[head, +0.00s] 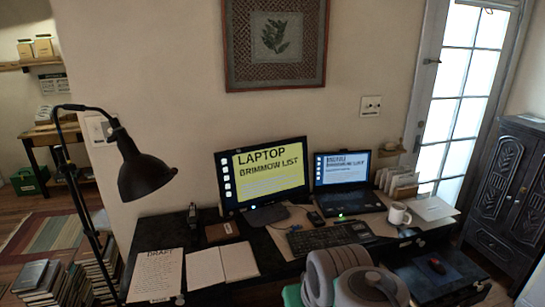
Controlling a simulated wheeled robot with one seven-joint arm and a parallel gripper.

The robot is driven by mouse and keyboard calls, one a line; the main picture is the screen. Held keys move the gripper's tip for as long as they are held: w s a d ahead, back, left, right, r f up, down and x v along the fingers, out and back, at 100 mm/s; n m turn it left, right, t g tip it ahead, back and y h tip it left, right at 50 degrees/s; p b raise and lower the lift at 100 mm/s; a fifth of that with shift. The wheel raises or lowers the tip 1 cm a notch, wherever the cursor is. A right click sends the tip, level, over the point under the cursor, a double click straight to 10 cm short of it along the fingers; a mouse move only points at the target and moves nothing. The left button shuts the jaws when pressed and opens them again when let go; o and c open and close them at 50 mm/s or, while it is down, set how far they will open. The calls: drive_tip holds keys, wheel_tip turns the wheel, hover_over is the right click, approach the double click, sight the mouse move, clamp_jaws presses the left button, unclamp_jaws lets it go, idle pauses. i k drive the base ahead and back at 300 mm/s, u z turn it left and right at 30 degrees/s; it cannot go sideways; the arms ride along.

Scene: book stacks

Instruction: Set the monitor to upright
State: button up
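The monitor (262,175) stands on the dark desk against the wall, left of the open laptop (342,170). Its screen is lit yellow with large dark text and a column of icons on the left. The screen faces the room, and its top edge slopes up to the right in the picture. Its dark stand foot (267,215) shows below the screen. From this one view I cannot tell how far the screen leans back or forward. My gripper is not in view; grey rounded parts at the bottom centre look like my own arm.
The desk holds a keyboard (318,239), an open notebook (223,264), a white mug (398,214) and a paper sheet (156,275). A black floor lamp (146,175) stands at the left. Book stacks (62,281) fill the lower left. A dark cabinet (510,195) stands right.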

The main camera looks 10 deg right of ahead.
sight(260, 175)
drive_tip(key=z, duration=0.55)
drive_tip(key=i, duration=0.65)
drive_tip(key=z, duration=0.6)
drive_tip(key=i, duration=1.1)
drive_tip(key=u, duration=0.9)
drive_tip(key=i, duration=1)
drive_tip(key=u, duration=1)
